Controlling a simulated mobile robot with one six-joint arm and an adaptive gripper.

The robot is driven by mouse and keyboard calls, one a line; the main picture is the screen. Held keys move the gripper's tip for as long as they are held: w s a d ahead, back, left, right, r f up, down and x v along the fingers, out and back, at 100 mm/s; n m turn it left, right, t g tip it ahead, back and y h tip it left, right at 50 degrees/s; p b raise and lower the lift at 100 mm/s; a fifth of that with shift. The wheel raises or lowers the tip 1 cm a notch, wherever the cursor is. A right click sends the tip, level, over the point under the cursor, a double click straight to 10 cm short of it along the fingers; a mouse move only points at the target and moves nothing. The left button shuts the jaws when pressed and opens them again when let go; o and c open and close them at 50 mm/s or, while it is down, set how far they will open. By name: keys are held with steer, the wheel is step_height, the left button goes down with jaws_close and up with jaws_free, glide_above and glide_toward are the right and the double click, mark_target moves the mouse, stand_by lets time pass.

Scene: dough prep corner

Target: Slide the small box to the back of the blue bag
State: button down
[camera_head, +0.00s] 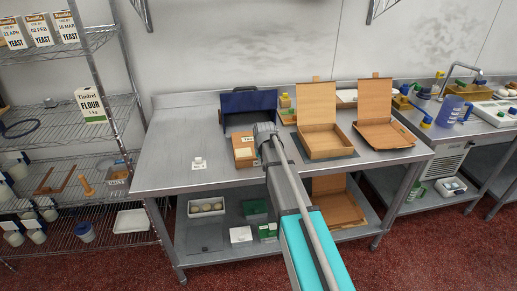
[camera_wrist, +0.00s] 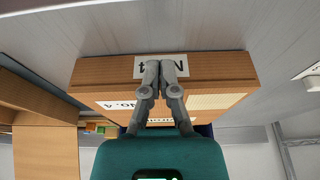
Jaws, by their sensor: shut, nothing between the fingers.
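The small box (camera_head: 241,141) is brown cardboard with white labels and stands on the steel table, in front of the blue bag (camera_head: 249,102). The bag lies at the back of the table with its dark opening facing forward. In the wrist view, the small box (camera_wrist: 100,76) fills the middle, with "No. 4" labels seen upside down. My gripper (camera_wrist: 160,64) is shut and empty, its fingertips over the box's label. I cannot tell whether they touch it. In the head view, my gripper (camera_head: 264,130) and arm hide the box's right side.
Two open cardboard boxes stand to the right, the nearer one (camera_head: 322,143) close to my arm. Small yellow and green items (camera_head: 286,108) stand right of the bag. A small white label holder (camera_head: 199,163) stands left on the table (camera_head: 165,165). The table's left part is mostly clear.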

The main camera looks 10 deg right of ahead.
mark_target(253, 133)
steer(key=shift+w, duration=5)
steer(key=shift+w, duration=5.1)
steer(key=shift+w, duration=2.2)
steer(key=shift+s, duration=0.2)
steer(key=shift+s, duration=0.6)
